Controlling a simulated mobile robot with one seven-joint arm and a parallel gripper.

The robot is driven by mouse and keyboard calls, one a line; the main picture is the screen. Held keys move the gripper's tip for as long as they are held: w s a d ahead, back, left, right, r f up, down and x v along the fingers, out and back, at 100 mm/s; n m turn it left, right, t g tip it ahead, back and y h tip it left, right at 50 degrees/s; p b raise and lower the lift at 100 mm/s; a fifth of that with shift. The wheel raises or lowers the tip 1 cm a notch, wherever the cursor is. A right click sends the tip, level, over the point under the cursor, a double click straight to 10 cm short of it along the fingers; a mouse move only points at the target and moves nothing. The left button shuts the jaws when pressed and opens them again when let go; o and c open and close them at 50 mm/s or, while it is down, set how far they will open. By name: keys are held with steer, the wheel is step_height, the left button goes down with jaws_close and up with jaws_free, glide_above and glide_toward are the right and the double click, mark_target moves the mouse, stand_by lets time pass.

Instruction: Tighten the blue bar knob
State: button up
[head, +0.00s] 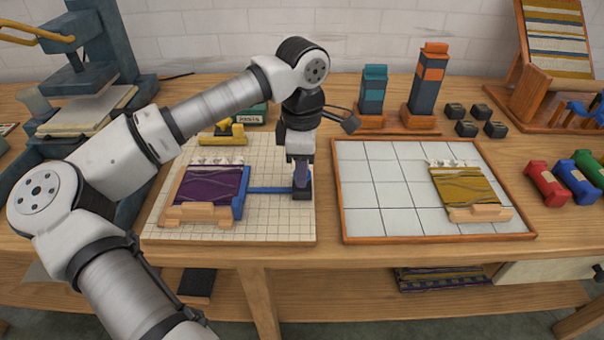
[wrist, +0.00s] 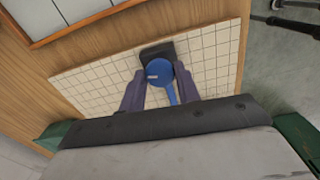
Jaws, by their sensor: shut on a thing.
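The blue bar knob (wrist: 158,71) is round with a small pale mark on top, and it sits at a dark block (wrist: 157,50) on the white gridded board (wrist: 205,75). My gripper (head: 301,183) points down over the right side of this board, with its purple fingers shut on the knob from both sides. In the head view my gripper hides most of the knob. A blue bar (head: 268,190) runs left from there to a blue upright plate (head: 241,194) beside a purple woven piece (head: 207,187) in a wooden holder.
A wood-framed tiled tray (head: 385,205) lies to the right, with a mustard woven piece (head: 463,187) in it. Behind it stand a teal block tower (head: 373,90) and an orange one (head: 430,80). A yellow tool (head: 229,132) lies at the board's back edge.

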steer(key=m+b, duration=0.1)
steer(key=m, duration=0.2)
steer(key=shift+f+m, duration=0.1)
steer(key=shift+m, duration=0.2)
steer(key=shift+m+b, duration=0.7)
steer(key=shift+m, duration=1.3)
steer(key=o, duration=1)
steer(key=shift+c, duration=0.2)
step_height(320, 180, up, 14)
